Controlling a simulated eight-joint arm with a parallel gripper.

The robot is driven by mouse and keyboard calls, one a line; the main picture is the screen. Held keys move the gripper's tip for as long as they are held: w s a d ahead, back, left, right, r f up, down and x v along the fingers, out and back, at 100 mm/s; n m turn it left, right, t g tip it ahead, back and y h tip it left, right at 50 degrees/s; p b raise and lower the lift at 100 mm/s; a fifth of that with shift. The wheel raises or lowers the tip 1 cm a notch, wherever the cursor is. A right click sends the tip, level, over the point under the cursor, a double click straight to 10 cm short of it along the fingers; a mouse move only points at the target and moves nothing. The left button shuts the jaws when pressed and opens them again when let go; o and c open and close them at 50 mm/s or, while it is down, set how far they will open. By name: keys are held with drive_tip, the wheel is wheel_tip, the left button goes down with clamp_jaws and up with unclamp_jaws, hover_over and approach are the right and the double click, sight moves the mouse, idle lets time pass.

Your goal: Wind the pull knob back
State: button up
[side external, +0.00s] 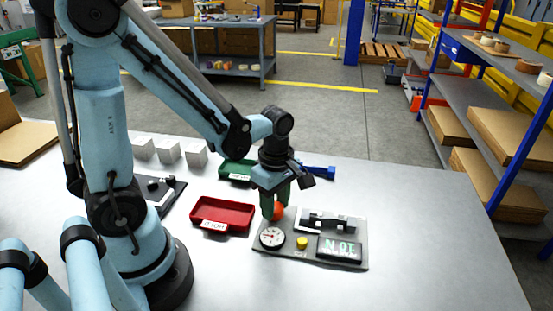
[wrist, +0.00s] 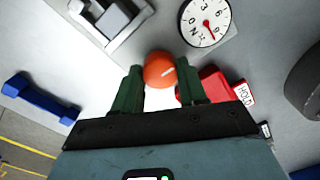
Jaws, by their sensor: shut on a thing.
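The orange round pull knob (side external: 279,211) stands at the back left of a grey gauge panel (side external: 262,252). The round white dial (side external: 272,237) is just in front of the knob, with a red needle in the wrist view (wrist: 205,22).
The panel also carries a yellow button (side external: 302,242), a dark display (side external: 339,249) and a metal fixture (side external: 330,221). A red tray (side external: 222,213) lies left, a green tray (side external: 236,171) behind, and a blue part (side external: 318,172) behind right. White boxes (side external: 169,152) stand farther left. The right tabletop is clear.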

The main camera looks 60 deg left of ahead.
sight(276, 206)
idle(0.4)
drive_tip(key=o, duration=1.1)
drive_tip(key=shift+c, duration=0.2)
drive_tip(key=shift+r, duration=0.15)
wheel_tip(276, 206, up, 12)
drive_tip(key=shift+w, duration=0.15)
